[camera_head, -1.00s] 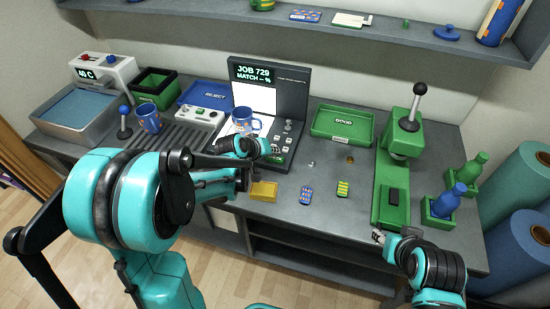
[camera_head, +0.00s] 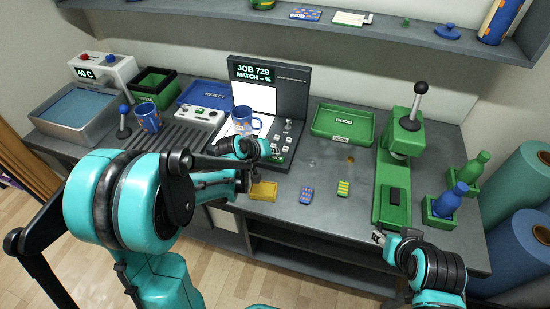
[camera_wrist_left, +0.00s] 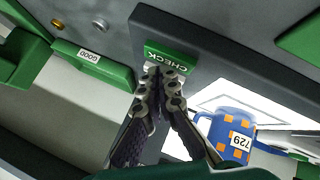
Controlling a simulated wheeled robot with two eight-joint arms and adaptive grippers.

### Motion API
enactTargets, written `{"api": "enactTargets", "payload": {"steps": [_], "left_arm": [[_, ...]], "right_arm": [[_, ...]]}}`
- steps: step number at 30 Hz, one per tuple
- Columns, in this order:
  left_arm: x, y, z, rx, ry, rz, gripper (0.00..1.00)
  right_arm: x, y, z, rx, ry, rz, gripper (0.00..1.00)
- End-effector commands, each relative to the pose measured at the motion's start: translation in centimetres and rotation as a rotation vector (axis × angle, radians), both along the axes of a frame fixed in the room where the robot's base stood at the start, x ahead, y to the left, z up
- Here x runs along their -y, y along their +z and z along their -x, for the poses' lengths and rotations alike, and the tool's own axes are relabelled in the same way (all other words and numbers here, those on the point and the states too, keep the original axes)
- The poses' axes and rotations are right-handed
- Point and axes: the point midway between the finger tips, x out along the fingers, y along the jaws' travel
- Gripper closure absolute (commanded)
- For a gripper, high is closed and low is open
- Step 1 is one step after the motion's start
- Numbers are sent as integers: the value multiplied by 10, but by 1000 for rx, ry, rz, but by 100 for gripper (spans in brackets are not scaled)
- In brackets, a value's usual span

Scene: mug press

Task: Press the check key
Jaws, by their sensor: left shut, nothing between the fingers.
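The green check key (camera_wrist_left: 168,62), lettered CHECK, sits on the dark base of the job station in the left wrist view. My left gripper (camera_wrist_left: 160,72) is shut and empty, its fingertips at the key's near edge, overlapping it in view; I cannot tell if they touch it. In the head view my left gripper (camera_head: 277,153) is over the lower right of the station (camera_head: 270,97), largely hiding the key. The screen reads JOB 729 and MATCH -- %. A blue mug with orange squares and a 729 tag (camera_wrist_left: 229,138) stands on the station. My right gripper (camera_head: 378,238) is low at the table's front, its fingers too small to judge.
A green GOOD tray (camera_head: 342,136) lies right of the station, and a blue REJECT tray (camera_head: 205,107) left of it. A green lever press (camera_head: 393,207) stands farther right. A yellow tray (camera_head: 263,191) and two patterned pieces (camera_head: 306,195) (camera_head: 343,188) lie in front.

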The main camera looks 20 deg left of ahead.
Motion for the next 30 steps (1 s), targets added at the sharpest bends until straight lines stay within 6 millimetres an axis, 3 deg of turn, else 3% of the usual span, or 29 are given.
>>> {"api": "enactTargets", "payload": {"steps": [30], "left_arm": [[0,-9,0,0,0,0,100]], "right_arm": [[0,-8,0,0,0,0,60]]}}
